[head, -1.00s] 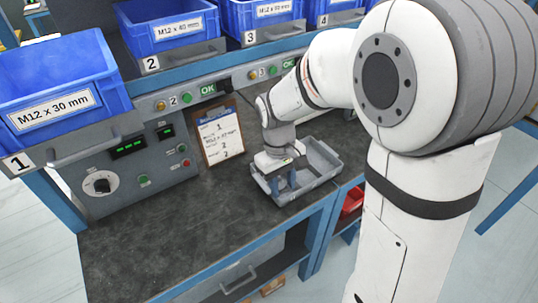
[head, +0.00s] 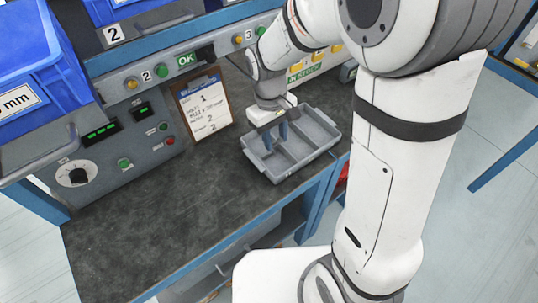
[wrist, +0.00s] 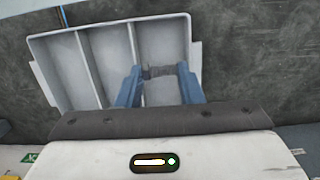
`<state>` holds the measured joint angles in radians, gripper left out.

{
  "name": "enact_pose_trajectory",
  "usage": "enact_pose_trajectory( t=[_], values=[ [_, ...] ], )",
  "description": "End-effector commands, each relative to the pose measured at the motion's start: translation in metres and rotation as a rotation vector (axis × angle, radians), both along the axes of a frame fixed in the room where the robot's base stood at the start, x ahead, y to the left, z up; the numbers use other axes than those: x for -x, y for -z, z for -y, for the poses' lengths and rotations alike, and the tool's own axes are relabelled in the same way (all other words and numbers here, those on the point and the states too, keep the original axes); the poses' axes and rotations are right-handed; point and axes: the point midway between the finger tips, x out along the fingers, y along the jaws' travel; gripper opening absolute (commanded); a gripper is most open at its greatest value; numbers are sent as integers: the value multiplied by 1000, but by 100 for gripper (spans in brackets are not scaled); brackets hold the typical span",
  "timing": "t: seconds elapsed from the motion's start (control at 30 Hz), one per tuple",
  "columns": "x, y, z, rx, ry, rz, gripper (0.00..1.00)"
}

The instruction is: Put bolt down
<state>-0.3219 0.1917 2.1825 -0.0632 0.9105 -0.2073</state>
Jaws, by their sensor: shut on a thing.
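My gripper (head: 275,138) points down over the grey divided tray (head: 311,164) on the bench. The wrist view shows its two blue fingers (wrist: 159,73) closed on a small dark bolt (wrist: 159,71), which lies crosswise between the fingertips. In that view the bolt is over the right-hand compartment of the tray (wrist: 52,62). The other compartments in sight look empty. In the head view the bolt is too small to make out, and the fingers hide part of the tray. I cannot tell whether the bolt touches the tray floor.
A clipboard (head: 205,107) leans at the back, left of the tray. A control panel (head: 105,145) with a knob and buttons stands further left, below blue bins (head: 30,55). The dark bench top (head: 165,215) in front is clear. The bench's front edge runs close to the tray.

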Motion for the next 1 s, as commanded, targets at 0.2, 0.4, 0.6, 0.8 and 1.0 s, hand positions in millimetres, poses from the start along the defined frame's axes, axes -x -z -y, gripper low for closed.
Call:
enact_pose_trajectory(
  t=[0.2, 0.4, 0.6, 0.8, 1.0],
  values=[
    [1, 39, 0, 1, -1, -4, 11],
    [1, 54, 0, 1, -1, -3, 11],
    [1, 80, 0, 0, 0, -2, 11],
    [0, 81, -1, 0, -1, 0, 11],
    [0, 84, -1, 0, -2, -1, 36]
  ],
)
